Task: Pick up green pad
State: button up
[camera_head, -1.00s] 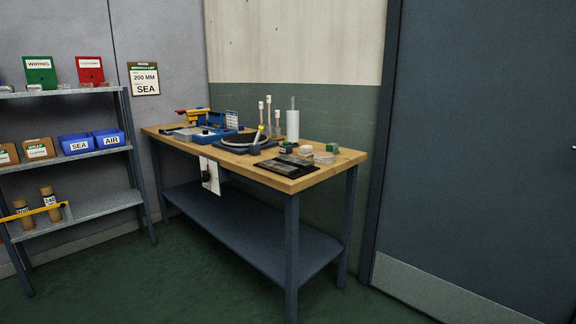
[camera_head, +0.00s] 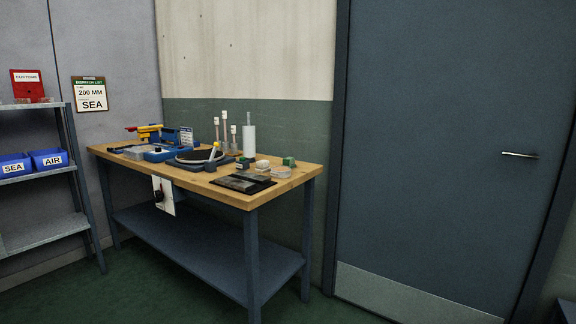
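A small green block (camera_head: 289,162), which may be the green pad, sits near the back right edge of the wooden workbench (camera_head: 295,178). A second small dark green item (camera_head: 242,164) lies to its left, near the middle of the bench; it is too small to tell what it is. My gripper does not show in this view. Both green items are well away across the room, with nothing of mine near them.
A dark tray (camera_head: 245,183) lies at the bench's front right. A white cylinder (camera_head: 249,141) and several thin upright items stand behind. A blue device (camera_head: 165,151) is at the left. Shelving (camera_head: 40,237) stands left; a door (camera_head: 430,150) right. Green floor in front is free.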

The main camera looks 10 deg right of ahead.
aim_at(289, 161)
jog(key=i+l, duration=0.15)
jog(key=i, duration=0.6)
jog(key=i+l, duration=0.15)
jog(key=i, duration=0.55)
jog(key=i+l, duration=0.15)
jog(key=i, duration=0.6)
jog(key=i+l, duration=0.15)
jog(key=i, duration=0.55)
